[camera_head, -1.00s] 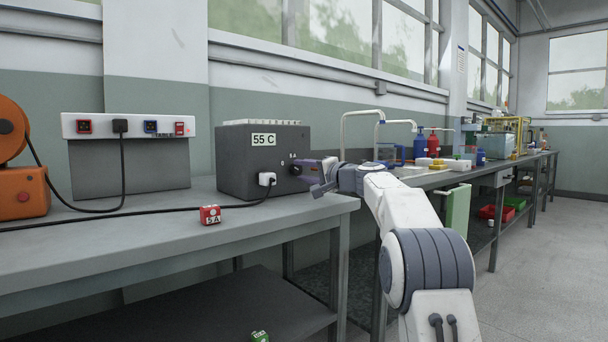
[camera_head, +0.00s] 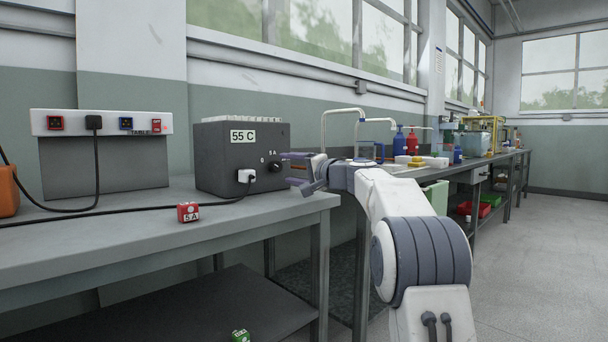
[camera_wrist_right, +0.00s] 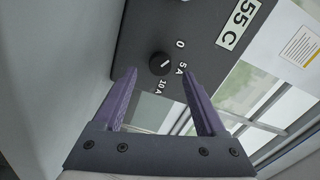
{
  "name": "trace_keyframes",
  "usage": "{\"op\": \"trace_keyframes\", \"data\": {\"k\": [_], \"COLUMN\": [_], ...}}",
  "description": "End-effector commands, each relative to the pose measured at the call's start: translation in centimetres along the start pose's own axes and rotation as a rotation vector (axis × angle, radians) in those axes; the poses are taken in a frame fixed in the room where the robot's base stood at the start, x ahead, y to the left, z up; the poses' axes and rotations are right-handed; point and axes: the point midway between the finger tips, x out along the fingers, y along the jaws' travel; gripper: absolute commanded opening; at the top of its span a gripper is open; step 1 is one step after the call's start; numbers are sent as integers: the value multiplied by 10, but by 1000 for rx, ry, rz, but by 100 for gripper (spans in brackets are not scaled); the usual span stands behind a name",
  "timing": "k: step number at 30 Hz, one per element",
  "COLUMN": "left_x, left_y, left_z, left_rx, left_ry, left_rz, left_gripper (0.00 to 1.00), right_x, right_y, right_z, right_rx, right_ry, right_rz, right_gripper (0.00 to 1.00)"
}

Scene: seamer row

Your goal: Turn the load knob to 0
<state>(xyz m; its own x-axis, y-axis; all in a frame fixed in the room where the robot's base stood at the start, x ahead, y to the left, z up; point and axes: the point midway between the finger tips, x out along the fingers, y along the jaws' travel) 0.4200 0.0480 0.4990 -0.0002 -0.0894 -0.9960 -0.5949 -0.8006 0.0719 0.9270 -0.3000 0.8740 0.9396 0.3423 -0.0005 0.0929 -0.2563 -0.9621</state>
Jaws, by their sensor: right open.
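The load knob (camera_head: 275,167) is a round black dial on the front of a dark grey box (camera_head: 216,163) marked "55 C", standing on the grey bench. In the right wrist view the knob (camera_wrist_right: 159,63) has a light pointer mark and the labels 0, 5 A and 10 A beside it. The mark seems to lie near 5 A, but it is too small to read surely. My right gripper (camera_head: 288,168) is open in front of the knob. Its purple fingers (camera_wrist_right: 158,74) lie to either side of the knob in the wrist picture, apparently short of it and empty. My left gripper is not in view.
A red "5 A" block (camera_head: 188,212) lies on the bench (camera_head: 110,242). A socket panel (camera_head: 102,150) stands to the left. A green block (camera_head: 241,336) is low down.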

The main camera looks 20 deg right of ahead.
Motion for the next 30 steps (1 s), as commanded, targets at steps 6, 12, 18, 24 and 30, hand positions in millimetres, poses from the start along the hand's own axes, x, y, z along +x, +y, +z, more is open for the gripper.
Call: {"op": "trace_keyframes", "data": {"k": [6,12,18,24,30], "left_x": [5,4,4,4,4], "left_y": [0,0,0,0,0], "left_z": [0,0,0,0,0], "left_rx": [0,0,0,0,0], "left_ry": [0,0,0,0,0], "left_rz": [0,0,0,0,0], "left_gripper": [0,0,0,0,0], "right_x": [-45,-68,-73,-72,-72], "right_y": [0,0,0,0,0], "right_z": [-1,0,0,0,0], "right_rx": [-1,-2,-1,-1,-1], "right_ry": [3,1,-1,-1,-1], "right_rz": [1,1,1,1,1], "right_gripper": [74,74,74,74,74]}}
